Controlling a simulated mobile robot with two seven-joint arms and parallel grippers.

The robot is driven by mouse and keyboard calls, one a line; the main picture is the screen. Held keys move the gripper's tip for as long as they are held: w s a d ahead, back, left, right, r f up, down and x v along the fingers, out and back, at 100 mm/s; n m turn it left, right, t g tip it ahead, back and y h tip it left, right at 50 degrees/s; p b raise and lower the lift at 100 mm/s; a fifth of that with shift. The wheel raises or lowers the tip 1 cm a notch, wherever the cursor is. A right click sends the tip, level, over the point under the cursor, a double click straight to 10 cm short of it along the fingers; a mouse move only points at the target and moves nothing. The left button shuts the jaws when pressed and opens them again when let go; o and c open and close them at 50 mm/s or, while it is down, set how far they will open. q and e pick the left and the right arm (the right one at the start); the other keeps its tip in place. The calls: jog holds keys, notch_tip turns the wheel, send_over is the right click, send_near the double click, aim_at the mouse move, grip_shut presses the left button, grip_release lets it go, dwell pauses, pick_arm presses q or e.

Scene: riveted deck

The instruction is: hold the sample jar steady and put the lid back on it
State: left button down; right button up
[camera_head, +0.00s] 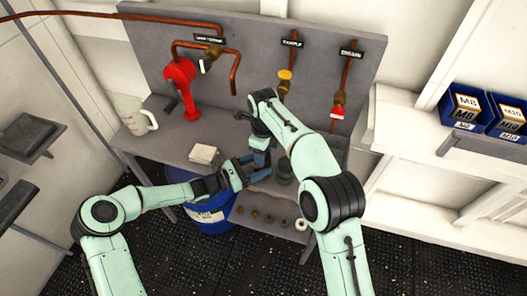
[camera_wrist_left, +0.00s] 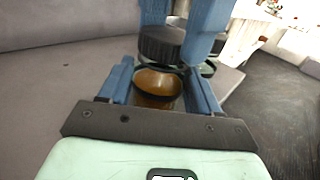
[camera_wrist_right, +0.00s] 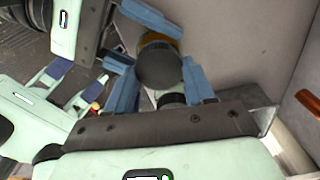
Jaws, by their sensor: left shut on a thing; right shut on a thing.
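The sample jar (camera_wrist_left: 158,84) is clear with amber contents. It sits between the blue fingers of my left gripper (camera_wrist_left: 160,92), which is shut on it. The dark ribbed lid (camera_wrist_left: 160,43) is above the jar in the left wrist view, held by my right gripper, which is shut on it. In the right wrist view the lid (camera_wrist_right: 158,66) lies between the fingers of my right gripper (camera_wrist_right: 160,84), with amber of the jar (camera_wrist_right: 155,38) behind it. I cannot tell whether lid and jar touch. In the head view both grippers meet above the bench, largely hiding the jar and lid.
A dark cup (camera_head: 285,172) stands just right of the grippers. A white block (camera_head: 203,154) and a pitcher (camera_head: 135,115) are on the bench at left. Several small round parts and a white ring (camera_head: 301,224) lie on the lower shelf. Pipes with valves rise behind.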

jog(key=m, duration=0.6)
jog(key=shift+s+a, duration=0.1)
jog(key=shift+s, duration=0.05)
jog(key=m, duration=0.3)
jog(key=o, duration=1)
jog(key=shift+r, duration=2.3)
